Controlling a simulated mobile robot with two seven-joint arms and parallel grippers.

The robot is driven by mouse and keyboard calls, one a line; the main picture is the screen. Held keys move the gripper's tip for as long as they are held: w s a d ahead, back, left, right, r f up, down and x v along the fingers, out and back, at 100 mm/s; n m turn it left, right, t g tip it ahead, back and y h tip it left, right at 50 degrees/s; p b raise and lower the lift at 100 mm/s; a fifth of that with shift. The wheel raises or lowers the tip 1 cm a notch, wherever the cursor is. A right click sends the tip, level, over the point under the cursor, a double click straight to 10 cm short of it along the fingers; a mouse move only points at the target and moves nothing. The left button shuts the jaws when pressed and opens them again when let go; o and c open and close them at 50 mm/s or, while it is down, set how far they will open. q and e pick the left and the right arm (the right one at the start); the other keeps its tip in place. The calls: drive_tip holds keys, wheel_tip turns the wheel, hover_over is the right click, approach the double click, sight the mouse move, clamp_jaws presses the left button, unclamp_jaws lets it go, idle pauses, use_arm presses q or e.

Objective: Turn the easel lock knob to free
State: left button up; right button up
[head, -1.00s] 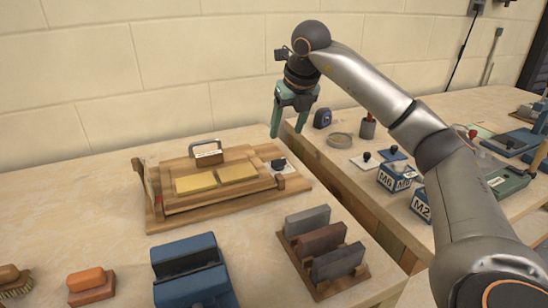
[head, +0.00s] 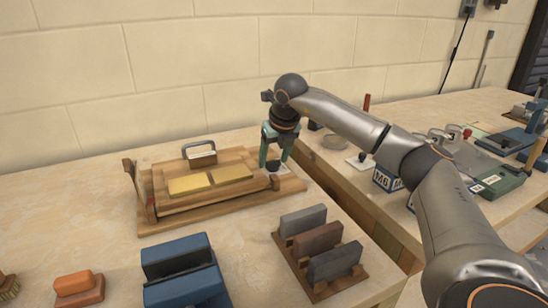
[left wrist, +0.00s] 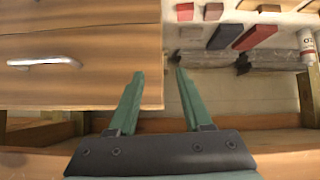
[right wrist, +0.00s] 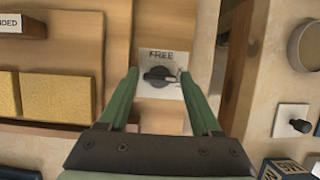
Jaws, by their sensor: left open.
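The easel (head: 220,205) is a wooden board frame with two yellow blocks on it, standing on the left table. Its dark lock knob (head: 272,166) sits on a white plate at the right end. In the right wrist view the knob (right wrist: 158,75) has the word FREE above it on the plate; its handle lies roughly crosswise, not toward the word. My right gripper (head: 273,159) is over the knob, its fingers open on either side of it; I cannot tell whether they touch it. My left gripper (left wrist: 160,73) is open and empty, seen only in the left wrist view.
A rack of grey and brown blocks (head: 318,247) and a blue holder (head: 183,270) stand in front of the easel. A gap separates this table from the right one, which holds a labelled box (head: 384,180). The left wrist view shows a drawer handle (left wrist: 45,62).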

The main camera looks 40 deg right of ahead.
clamp_jaws()
idle(0.3)
